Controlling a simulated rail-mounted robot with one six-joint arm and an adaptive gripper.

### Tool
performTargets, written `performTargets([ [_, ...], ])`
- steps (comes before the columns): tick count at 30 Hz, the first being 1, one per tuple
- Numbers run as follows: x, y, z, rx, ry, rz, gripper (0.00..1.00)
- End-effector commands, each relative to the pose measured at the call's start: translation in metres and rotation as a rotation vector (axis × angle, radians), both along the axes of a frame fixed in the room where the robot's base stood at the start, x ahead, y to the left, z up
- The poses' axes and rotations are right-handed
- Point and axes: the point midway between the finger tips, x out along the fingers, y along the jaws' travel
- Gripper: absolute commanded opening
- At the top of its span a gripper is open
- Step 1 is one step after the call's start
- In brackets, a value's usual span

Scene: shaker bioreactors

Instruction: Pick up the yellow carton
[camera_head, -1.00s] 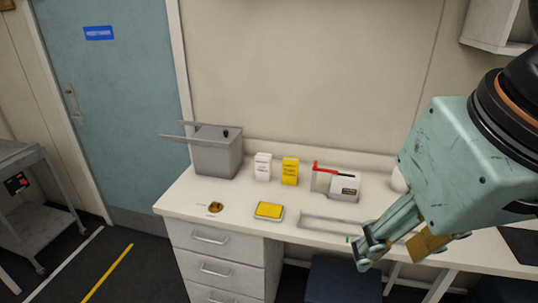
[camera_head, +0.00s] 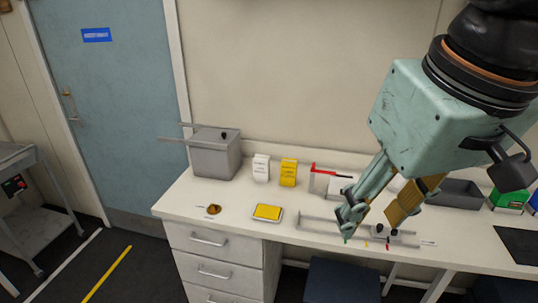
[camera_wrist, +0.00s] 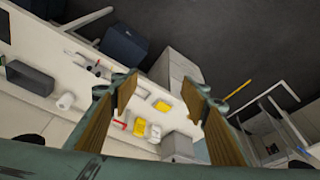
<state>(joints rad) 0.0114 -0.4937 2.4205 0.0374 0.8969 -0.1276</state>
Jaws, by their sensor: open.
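The yellow carton (camera_head: 288,172) stands upright on the white bench, toward the wall, just right of a white carton (camera_head: 261,168). It also shows in the wrist view (camera_wrist: 139,127), between my finger pads and beyond them. My gripper (camera_head: 374,216) is open and empty, above the bench to the right of the carton and nearer the bench's front in the picture. In the wrist view both brown finger pads (camera_wrist: 157,95) are spread wide, with nothing between them.
A grey lidded box (camera_head: 214,155) stands left of the cartons. A red-and-white device (camera_head: 330,178) stands right of them, partly behind my gripper. A yellow-topped flat pad (camera_head: 268,212) and a small brown dish (camera_head: 213,209) lie in front. A grey tray (camera_head: 455,193) sits farther right.

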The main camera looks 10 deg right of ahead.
Motion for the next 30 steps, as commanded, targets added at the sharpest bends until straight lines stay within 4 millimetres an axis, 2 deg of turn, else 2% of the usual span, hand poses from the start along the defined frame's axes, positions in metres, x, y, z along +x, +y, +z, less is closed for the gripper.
performTargets([
  [14, 0.09, 0.007, 0.024, -0.001, 0.031, 0.154, 0.42],
  [30, 0.196, 0.011, 0.029, 0.004, 0.051, 0.328, 0.42],
])
